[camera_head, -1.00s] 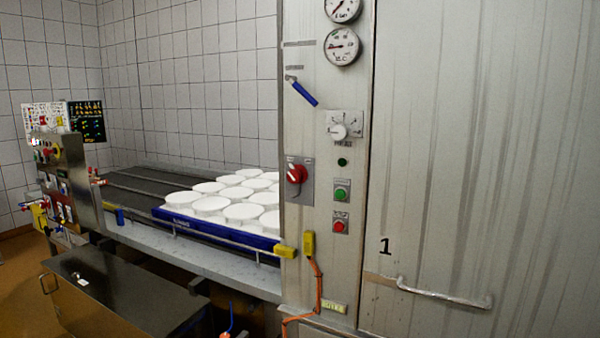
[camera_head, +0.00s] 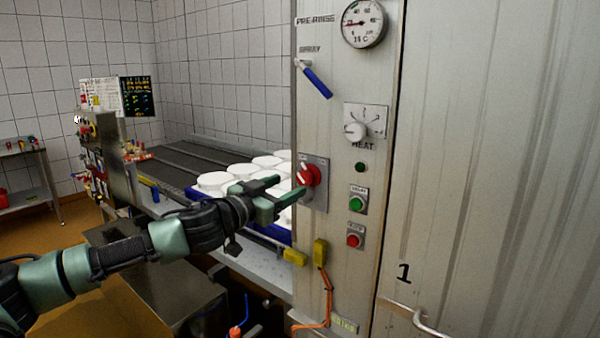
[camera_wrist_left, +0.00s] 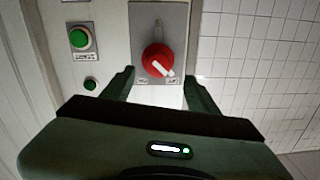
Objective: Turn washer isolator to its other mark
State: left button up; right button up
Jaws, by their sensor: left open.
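The washer isolator is a red rotary knob (camera_head: 309,175) with a white pointer bar on a grey plate (camera_head: 320,198), on the steel cabinet's front. In the left wrist view the red knob (camera_wrist_left: 158,60) sits ahead, between the fingertips, its white bar slanting. My left gripper (camera_head: 291,187) is open just in front of the knob, with one finger low and one high at its left side. The left wrist view also shows the left gripper (camera_wrist_left: 160,82) with its fingers apart; I see no clear contact with the knob. My right gripper is out of view.
A blue-handled lever (camera_head: 317,82), a heat dial (camera_head: 356,130), and green (camera_head: 356,203) and red (camera_head: 354,240) buttons share the panel. White moulds (camera_head: 214,181) stand on the conveyor behind my gripper. A yellow connector (camera_head: 320,252) hangs below.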

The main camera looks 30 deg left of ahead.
aim_at(302, 179)
pick_arm(q)
jog(key=w, duration=0.1)
jog(key=w+p, duration=0.1)
jog(key=w, duration=0.1)
jog(key=shift+w+d+r+p, duration=0.2)
jog(key=shift+d+r+p, duration=0.05)
jog(key=shift+p, duration=0.1)
jog(key=shift+w+f+p, duration=0.15)
jog(key=shift+w+p, duration=0.1)
jog(key=shift+w, duration=0.35)
jog(key=shift+w+f+p, duration=0.15)
jog(key=shift+w+p, duration=0.05)
jog(key=shift+w, duration=0.4)
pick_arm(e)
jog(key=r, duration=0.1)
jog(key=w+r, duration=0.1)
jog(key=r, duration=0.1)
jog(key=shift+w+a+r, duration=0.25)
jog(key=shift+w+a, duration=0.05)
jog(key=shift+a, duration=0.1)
pick_arm(q)
grip_shut()
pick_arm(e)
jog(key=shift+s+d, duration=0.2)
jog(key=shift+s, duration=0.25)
